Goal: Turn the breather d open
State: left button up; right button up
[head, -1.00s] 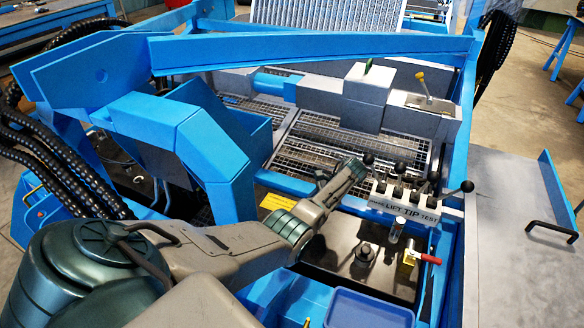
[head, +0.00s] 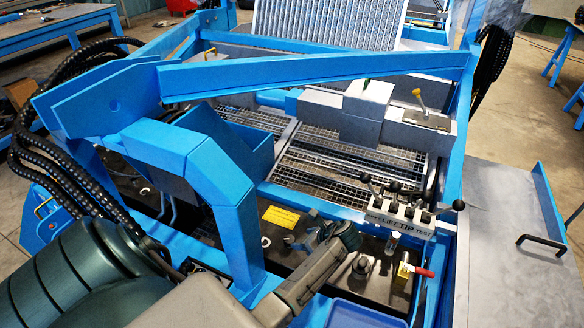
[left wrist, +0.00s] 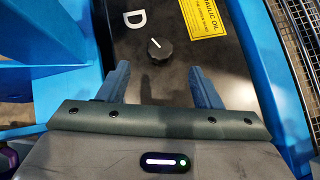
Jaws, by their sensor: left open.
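The breather d is a round black knob (left wrist: 160,49) with a pale pointer line, on a black panel (left wrist: 150,20) beside a white letter D (left wrist: 135,19). Nothing is between the fingers. In the head view my left gripper (head: 318,239) is over the black panel, near the yellow label (head: 280,216); I cannot make out the knob there. My right gripper is not in view.
A lever bank (head: 400,212) marked LIFT, TIP and TEST stands right of the gripper. A red-handled valve (head: 414,270) and a dark round fitting (head: 361,267) are nearby. A blue frame arm (head: 240,235) rises close on the left.

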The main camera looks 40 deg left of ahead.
aim_at(289, 239)
pick_arm(q)
jog(key=x, duration=0.8)
jog(key=shift+c, duration=0.2)
jog(key=c, duration=1)
